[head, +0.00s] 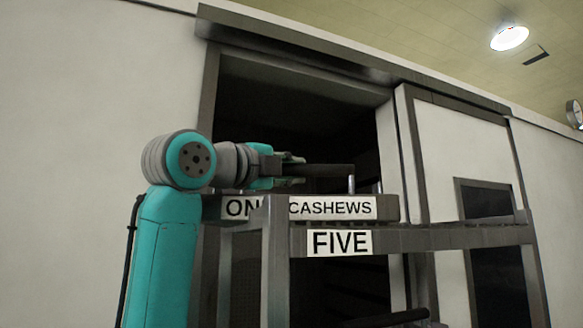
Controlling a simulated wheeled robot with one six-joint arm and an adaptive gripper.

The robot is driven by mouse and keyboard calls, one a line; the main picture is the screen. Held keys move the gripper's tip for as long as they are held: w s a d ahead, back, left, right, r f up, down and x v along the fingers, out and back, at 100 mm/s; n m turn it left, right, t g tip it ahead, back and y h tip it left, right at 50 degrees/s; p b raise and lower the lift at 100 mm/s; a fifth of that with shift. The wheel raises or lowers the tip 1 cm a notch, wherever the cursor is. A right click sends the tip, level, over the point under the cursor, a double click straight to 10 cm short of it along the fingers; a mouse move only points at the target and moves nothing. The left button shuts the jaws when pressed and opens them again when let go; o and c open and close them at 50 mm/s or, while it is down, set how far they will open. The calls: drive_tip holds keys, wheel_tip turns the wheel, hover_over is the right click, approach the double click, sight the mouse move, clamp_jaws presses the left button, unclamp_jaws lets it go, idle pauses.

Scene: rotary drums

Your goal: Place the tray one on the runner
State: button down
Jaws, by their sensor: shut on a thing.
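The tray one (392,209) is a dark grey tray with labels reading "ON", cut off by a post, and "CASHEWS". A dark bar (330,170) runs above it, with a thin light upright (351,184) at its right end. My gripper (297,169) is at the bar's left end and shut on it; the fingertips are small and partly hidden. I cannot tell whether the tray touches the rail. The rail may be the runner.
A front post (275,265) of the frame stands close beside my arm and hides part of the tray. Behind is a dark open doorway (290,110) with a white sliding door (455,140) to its right. A dark roller-like bar (390,319) is low at the bottom.

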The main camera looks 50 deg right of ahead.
drive_tip(key=c, duration=1)
unclamp_jaws()
hover_over(219, 210)
drive_tip(key=s+d, duration=0.2)
drive_tip(key=d, duration=0.1)
drive_tip(key=shift+w+a+f, duration=0.1)
drive_tip(key=shift+w+f, duration=0.05)
drive_tip(key=shift+f, duration=0.3)
drive_tip(key=shift+w+a+f, duration=0.1)
drive_tip(key=shift+f, duration=0.3)
